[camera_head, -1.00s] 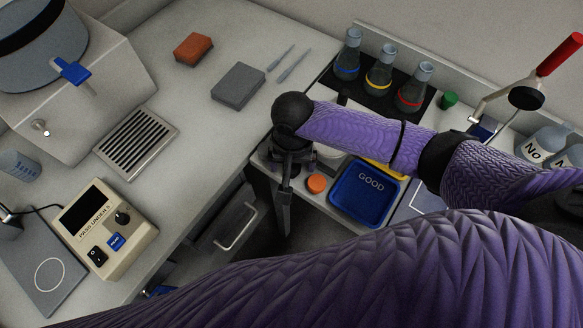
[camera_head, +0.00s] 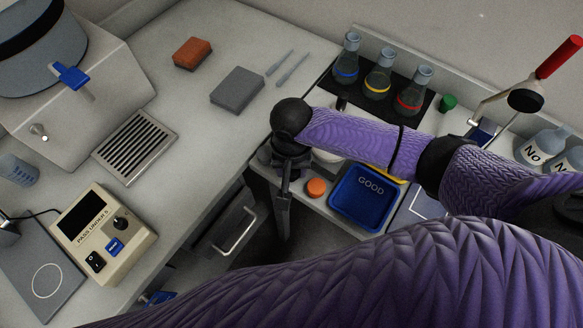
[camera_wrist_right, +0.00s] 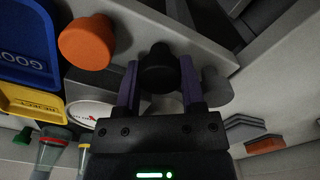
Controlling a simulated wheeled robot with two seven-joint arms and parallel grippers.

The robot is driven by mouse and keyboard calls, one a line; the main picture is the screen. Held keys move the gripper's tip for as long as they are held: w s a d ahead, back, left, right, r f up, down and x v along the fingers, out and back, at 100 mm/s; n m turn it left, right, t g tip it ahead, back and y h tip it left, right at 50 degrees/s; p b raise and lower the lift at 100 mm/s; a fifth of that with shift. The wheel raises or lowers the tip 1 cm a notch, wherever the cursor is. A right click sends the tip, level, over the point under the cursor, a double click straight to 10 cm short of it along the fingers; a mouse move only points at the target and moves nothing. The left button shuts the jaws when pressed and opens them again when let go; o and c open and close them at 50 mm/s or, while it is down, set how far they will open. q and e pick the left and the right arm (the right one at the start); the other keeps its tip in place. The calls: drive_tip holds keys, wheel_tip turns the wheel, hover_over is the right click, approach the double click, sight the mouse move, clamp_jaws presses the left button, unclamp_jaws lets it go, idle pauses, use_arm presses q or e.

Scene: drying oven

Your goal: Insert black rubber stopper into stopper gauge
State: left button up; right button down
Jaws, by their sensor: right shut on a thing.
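My right gripper (camera_wrist_right: 160,82) is shut on the black rubber stopper (camera_wrist_right: 158,68), which shows between its two fingers in the right wrist view. In the head view the right gripper (camera_head: 283,205) points down at the bench's front edge, and the stopper cannot be made out there. An orange stopper-like piece (camera_wrist_right: 87,42) stands apart from the gripper; it also shows in the head view (camera_head: 316,188). A round whitish thing with a red mark (camera_wrist_right: 88,108) lies partly behind the gripper; I cannot tell whether it is the stopper gauge. My left gripper is not in view.
A blue GOOD tray (camera_head: 341,213) sits right of the orange piece, with a yellow REJECT tray (camera_wrist_right: 30,103) beside it. Several flasks (camera_head: 378,78) stand behind my arm. A drawer with a handle (camera_head: 238,237) is below. The left counter has a clear middle.

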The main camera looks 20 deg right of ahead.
wheel_tip(320, 180, up, 10)
drive_tip(key=p, duration=0.4)
drive_tip(key=shift+f, duration=0.15)
drive_tip(key=shift+r, duration=0.3)
wheel_tip(320, 180, up, 3)
drive_tip(key=p, duration=0.5)
drive_tip(key=shift+f, duration=0.1)
